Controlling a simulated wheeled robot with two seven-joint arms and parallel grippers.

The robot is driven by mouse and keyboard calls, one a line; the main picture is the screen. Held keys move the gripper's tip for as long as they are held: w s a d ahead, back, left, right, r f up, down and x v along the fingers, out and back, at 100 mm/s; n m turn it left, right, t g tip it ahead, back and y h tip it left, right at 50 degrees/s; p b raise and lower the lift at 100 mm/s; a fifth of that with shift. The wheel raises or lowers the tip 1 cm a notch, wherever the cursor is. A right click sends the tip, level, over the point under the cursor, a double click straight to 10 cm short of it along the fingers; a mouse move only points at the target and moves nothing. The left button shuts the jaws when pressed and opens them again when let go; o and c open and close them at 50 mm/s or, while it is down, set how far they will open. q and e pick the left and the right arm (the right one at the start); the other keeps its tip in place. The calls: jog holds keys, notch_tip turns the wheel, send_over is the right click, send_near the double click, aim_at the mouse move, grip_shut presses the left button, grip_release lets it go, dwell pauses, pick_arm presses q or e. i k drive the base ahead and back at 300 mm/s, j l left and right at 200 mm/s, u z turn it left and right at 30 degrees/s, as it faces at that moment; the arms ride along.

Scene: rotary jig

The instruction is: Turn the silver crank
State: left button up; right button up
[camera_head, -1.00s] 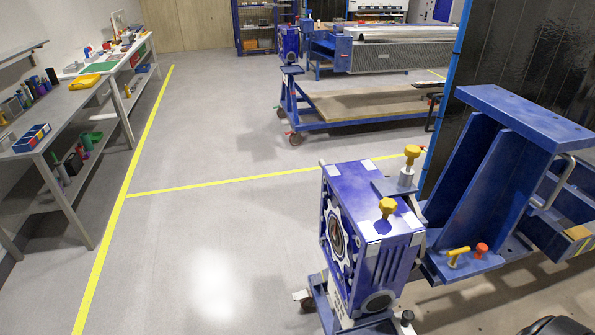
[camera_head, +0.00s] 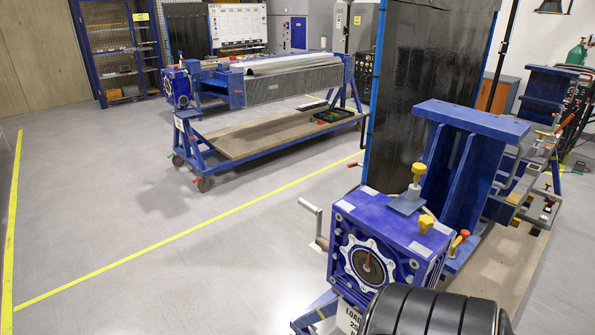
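The silver crank (camera_head: 314,220) sticks out from the left side of a blue gearbox (camera_head: 385,220) in the head view. Its grip points up and to the left, apart from anything else. The gearbox has a round dial plate (camera_head: 367,262) on its front face and yellow knobs on top. Neither of my grippers is in view, so I cannot see whether they are open or shut.
A blue steel frame (camera_head: 470,165) stands behind the gearbox. A wheeled cart (camera_head: 265,133) is farther back. The floor (camera_head: 170,250) left of the crank is clear.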

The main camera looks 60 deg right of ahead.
aim_at(321, 240)
jog(key=i+l+z, duration=0.1)
jog(key=i+z, duration=0.2)
jog(key=z, duration=0.15)
jog(key=i+z, duration=0.3)
jog(key=z, duration=0.15)
jog(key=i+j+z, duration=0.1)
jog(key=i+z, duration=0.3)
jog(key=i+j+z, duration=0.2)
jog(key=z, duration=0.25)
